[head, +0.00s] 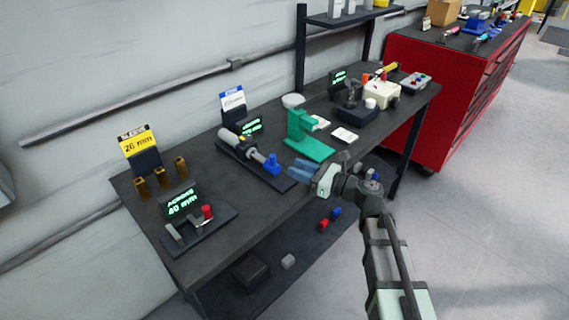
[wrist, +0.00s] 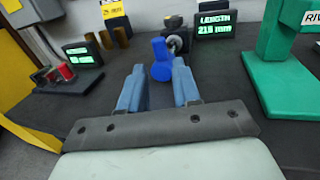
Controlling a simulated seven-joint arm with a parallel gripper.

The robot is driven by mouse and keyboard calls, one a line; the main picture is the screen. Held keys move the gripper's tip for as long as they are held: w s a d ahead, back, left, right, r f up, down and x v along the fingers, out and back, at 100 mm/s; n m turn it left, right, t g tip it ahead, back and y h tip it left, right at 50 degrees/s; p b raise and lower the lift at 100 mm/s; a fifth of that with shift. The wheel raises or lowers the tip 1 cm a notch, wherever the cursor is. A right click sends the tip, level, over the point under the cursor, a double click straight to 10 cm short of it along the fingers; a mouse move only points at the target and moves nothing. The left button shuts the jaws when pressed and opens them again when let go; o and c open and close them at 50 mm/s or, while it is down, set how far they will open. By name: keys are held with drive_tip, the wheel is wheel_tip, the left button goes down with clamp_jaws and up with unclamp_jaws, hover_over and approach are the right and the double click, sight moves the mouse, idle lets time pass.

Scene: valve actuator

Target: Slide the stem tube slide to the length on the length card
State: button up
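The stem tube slide (head: 240,147) lies on a dark base plate mid-bench, a grey tube with a thin rod and a blue handle (head: 272,163) at its near end. The blue handle also shows in the wrist view (wrist: 160,60). The white and blue length card (head: 233,101) stands behind it; its writing is too small to read. A green-lettered length display (wrist: 213,25) seems to read 219 mm. My gripper (head: 291,170) is open and empty, with blue fingers. Its fingertips (wrist: 158,66) are just short of the handle, one to each side of it in the wrist view.
A green stand (head: 308,140) is close on the right of the slide. On the left are a yellow sleeve card (head: 137,141), brass sleeves (head: 161,178) and a fixture with a red knob (head: 207,212). A white box (head: 382,93) stands farther right. A red cabinet (head: 440,90) is beyond the bench.

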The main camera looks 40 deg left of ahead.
sight(272, 160)
drive_tip(key=shift+v, duration=2.15)
drive_tip(key=shift+o, duration=0.4)
drive_tip(key=shift+o, duration=0.6)
drive_tip(key=shift+d+f, duration=0.1)
drive_tip(key=shift+o, duration=0.3)
drive_tip(key=x, duration=1.3)
drive_tip(key=shift+s+a, duration=0.1)
drive_tip(key=shift+a, duration=0.3)
drive_tip(key=shift+c, duration=0.2)
clamp_jaws()
